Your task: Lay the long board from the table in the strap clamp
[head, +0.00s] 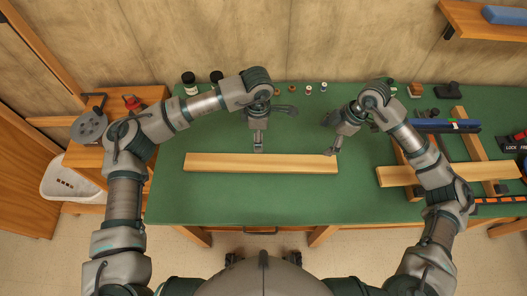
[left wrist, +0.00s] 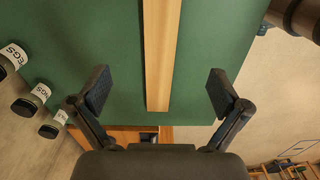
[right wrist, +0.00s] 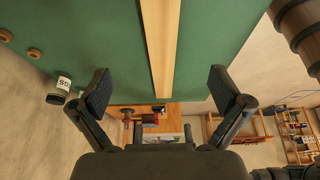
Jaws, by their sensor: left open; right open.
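The long board (head: 225,163), pale wood, lies flat and crosswise on the green table. My left gripper (head: 258,149) is open just above its middle part; in the left wrist view the board (left wrist: 160,55) runs between the spread fingers (left wrist: 157,92). My right gripper (head: 331,151) is open by the board's right end; in the right wrist view the board (right wrist: 162,45) also runs between the fingers (right wrist: 160,90). Neither gripper holds it. At the right, a wooden frame with a lock/free label (head: 516,147) seems to be the strap clamp, partly hidden by my right arm.
Another pale board (head: 397,176) lies across the frame on the right. A blue bar (head: 456,127) lies behind it. Small jars (head: 190,83) and spools stand along the back edge. A wooden side table (head: 84,155) is at the left. The table's front strip is clear.

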